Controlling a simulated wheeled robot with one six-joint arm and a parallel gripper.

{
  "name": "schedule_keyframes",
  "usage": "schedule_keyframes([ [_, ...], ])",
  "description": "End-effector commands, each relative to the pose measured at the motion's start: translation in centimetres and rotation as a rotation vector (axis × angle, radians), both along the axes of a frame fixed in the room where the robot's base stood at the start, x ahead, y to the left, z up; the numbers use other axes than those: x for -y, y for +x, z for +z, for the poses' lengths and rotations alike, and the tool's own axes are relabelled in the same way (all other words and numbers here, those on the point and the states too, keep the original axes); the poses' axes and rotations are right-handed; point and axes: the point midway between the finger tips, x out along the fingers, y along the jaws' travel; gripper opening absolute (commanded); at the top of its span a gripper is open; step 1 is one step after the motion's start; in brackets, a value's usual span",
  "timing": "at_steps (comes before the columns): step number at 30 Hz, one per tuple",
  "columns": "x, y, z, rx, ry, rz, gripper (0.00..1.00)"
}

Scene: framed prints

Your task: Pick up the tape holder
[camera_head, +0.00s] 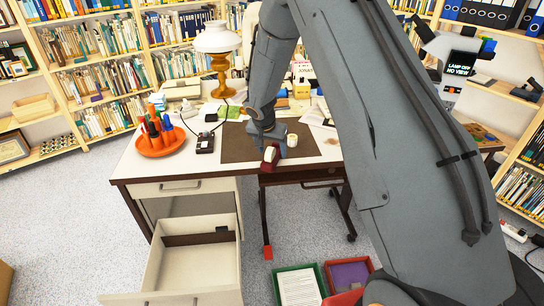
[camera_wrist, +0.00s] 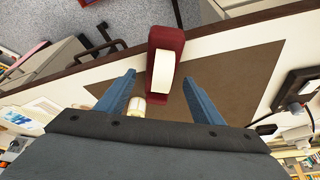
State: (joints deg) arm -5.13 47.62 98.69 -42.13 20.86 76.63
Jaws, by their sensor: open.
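The tape holder (camera_wrist: 164,55) is dark red with a pale roll of tape in it. In the wrist view it lies at the top centre, ahead of and between the two fingers. In the head view the tape holder (camera_head: 269,158) sits at the desk's front edge, right by my gripper (camera_head: 268,140). In the wrist view my gripper (camera_wrist: 160,90) is open, with one blue finger on each side and nothing held. My arm covers much of the right side of the head view.
The desk (camera_head: 135,165) carries a brown mat (camera_head: 240,147), an orange tray (camera_head: 150,150) of pens, a lamp (camera_head: 218,40) and a small pale cup (camera_head: 292,140). A drawer (camera_head: 170,270) stands open below. A white roll (camera_wrist: 136,106) lies near the left finger.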

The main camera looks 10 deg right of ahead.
Motion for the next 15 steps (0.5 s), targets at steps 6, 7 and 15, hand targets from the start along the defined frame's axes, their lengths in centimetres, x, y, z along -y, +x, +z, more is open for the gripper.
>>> schedule_keyframes([
  [6, 0.12, 0.19, -0.59, 0.000, 0.000, 0.000, 0.61],
  [7, 0.12, 0.18, -0.58, 0.000, 0.000, 0.000, 0.61],
  [15, 0.11, 0.18, -0.55, 0.000, 0.000, 0.000, 0.32],
])
